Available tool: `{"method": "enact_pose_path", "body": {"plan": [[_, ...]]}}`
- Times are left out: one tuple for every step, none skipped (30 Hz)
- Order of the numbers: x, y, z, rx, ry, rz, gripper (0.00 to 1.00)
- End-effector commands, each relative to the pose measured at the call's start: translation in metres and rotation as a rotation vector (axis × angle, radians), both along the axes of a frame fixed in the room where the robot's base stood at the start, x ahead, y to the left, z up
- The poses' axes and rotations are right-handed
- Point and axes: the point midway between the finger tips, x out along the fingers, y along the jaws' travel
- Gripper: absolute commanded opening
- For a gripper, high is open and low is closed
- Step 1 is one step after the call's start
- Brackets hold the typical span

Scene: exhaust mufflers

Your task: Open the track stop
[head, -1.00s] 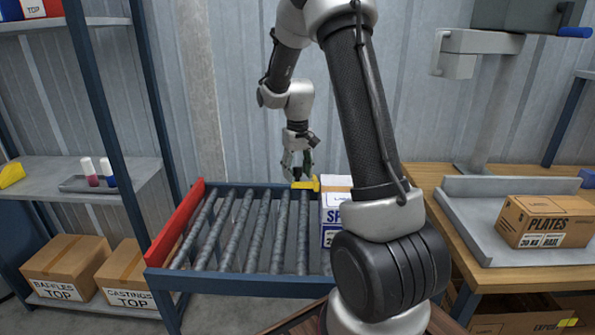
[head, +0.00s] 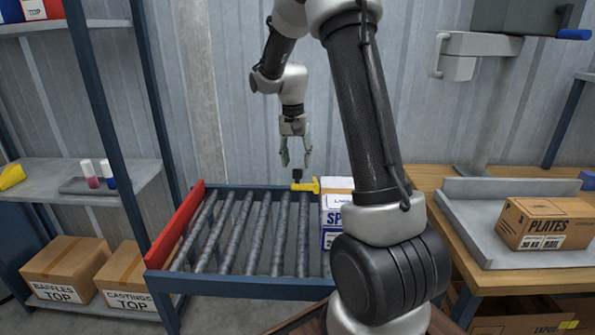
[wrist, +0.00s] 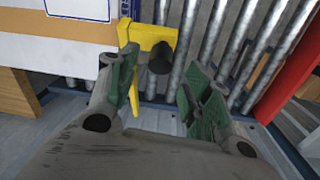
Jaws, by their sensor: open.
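The track stop is a yellow piece (head: 308,186) with a black knob (head: 297,174), on the back rail of the roller track (head: 200,267), by the box's left back corner. In the wrist view the yellow piece (wrist: 148,38) has an arm beside the box, and its black knob (wrist: 161,57) faces the camera. My gripper (head: 296,158) points down just above the knob. Its green-padded fingers are apart and empty; in the wrist view the gripper (wrist: 160,78) has the knob between and beyond its fingertips. The left finger partly hides the yellow arm.
A bench with a PLATES carton (head: 545,221) is right; a shelf (head: 135,175) is left.

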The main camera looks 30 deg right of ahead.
Motion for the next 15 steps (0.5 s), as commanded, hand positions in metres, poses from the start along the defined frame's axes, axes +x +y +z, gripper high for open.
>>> {"method": "enact_pose_path", "body": {"plan": [[-0.001,0.0,-0.01,0.001,0.004,0.0,0.5],[-0.002,-0.001,-0.015,0.001,0.004,0.0,0.5],[-0.002,-0.001,-0.021,0.001,0.002,0.001,0.5],[-0.002,-0.001,-0.025,0.001,0.002,0.001,0.5],[-0.002,-0.001,-0.029,0.001,0.002,0.001,0.5],[-0.002,-0.002,-0.034,0.0,0.001,0.001,0.5],[-0.002,-0.002,-0.036,0.001,0.001,0.001,0.5],[-0.002,-0.002,-0.039,0.0,0.001,0.001,0.5],[-0.002,-0.002,-0.041,0.001,0.001,0.002,0.5],[-0.002,-0.002,-0.042,0.0,0.0,0.002,0.5],[-0.002,-0.002,-0.043,0.0,0.0,0.002,0.5],[-0.002,-0.002,-0.044,0.001,-0.001,0.002,0.5],[-0.002,-0.002,-0.044,0.0,-0.001,0.002,0.5],[-0.002,-0.002,-0.044,0.0,-0.001,0.002,0.5],[-0.002,-0.002,-0.044,0.0,-0.001,0.002,0.5]]}}
